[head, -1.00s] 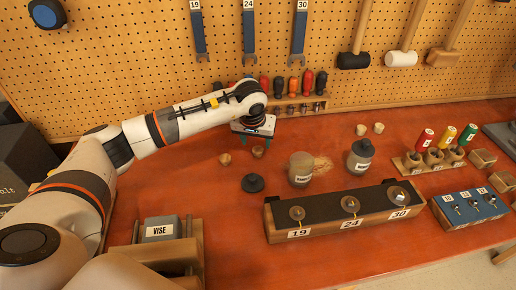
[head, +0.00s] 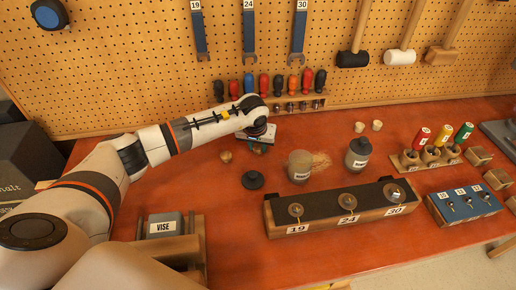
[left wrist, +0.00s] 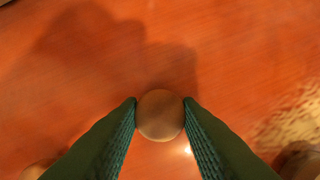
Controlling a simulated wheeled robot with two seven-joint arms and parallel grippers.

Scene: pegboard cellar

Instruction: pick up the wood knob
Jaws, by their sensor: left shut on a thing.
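My left gripper (head: 256,143) is low over the table, left of the glass jar. In the left wrist view, its two green fingers (left wrist: 160,118) are shut on a round brown wood knob (left wrist: 160,115), one finger on each side. The fingers and wrist mostly hide this knob in the head view. I cannot tell whether it still touches the table. A second wood knob (head: 225,157) lies on the table just left of the gripper, and its edge shows in the left wrist view (left wrist: 35,172). My right gripper is not in view.
A glass jar (head: 300,166), a dark lid (head: 252,180) and a closed dark-lidded jar (head: 358,154) stand nearby. A socket rack (head: 340,220) is in front and a vise (head: 165,226) at front left. A screwdriver rack (head: 300,104) stands close behind, against the pegboard (head: 130,60).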

